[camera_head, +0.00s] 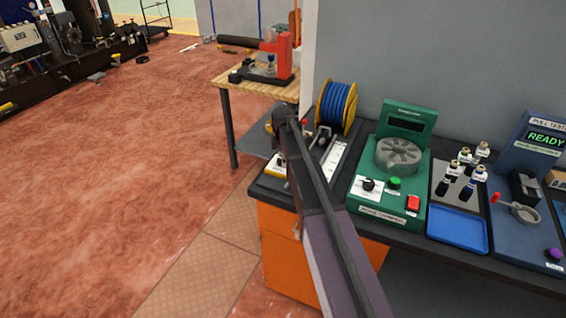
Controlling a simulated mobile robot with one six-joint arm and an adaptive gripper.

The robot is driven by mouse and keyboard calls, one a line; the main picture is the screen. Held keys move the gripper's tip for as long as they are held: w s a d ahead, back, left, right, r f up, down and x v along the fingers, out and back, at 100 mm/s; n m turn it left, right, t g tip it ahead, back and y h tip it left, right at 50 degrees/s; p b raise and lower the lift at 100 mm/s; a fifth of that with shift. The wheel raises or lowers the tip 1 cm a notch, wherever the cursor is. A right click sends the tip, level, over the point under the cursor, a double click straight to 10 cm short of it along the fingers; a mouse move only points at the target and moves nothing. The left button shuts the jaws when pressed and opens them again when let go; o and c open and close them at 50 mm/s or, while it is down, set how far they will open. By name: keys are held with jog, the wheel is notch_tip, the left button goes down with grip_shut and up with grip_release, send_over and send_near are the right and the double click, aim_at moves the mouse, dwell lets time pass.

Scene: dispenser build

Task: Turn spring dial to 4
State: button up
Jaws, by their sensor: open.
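A black knob (368,184) sits on a white plate at the front left of a green bench machine (406,158). It is the only dial-like knob I can make out, and its markings are too small to read. I cannot tell whether it is the spring dial. My arm reaches up from the bottom of the picture, and my gripper (284,122) is at its far end, left of the green machine and apart from the knob. The gripper is open and seems empty; its fingers are small and partly hidden by the arm.
The green machine also has a grey slotted disc (398,155), a green button (394,182) and a red button (413,203). A blue cable reel (336,106) stands behind left. A blue tray (457,229) and a pull tester (530,165) are to the right. Open floor lies left.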

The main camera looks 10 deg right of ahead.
jog(key=shift+c, duration=0.2)
jog(key=c, duration=1.1)
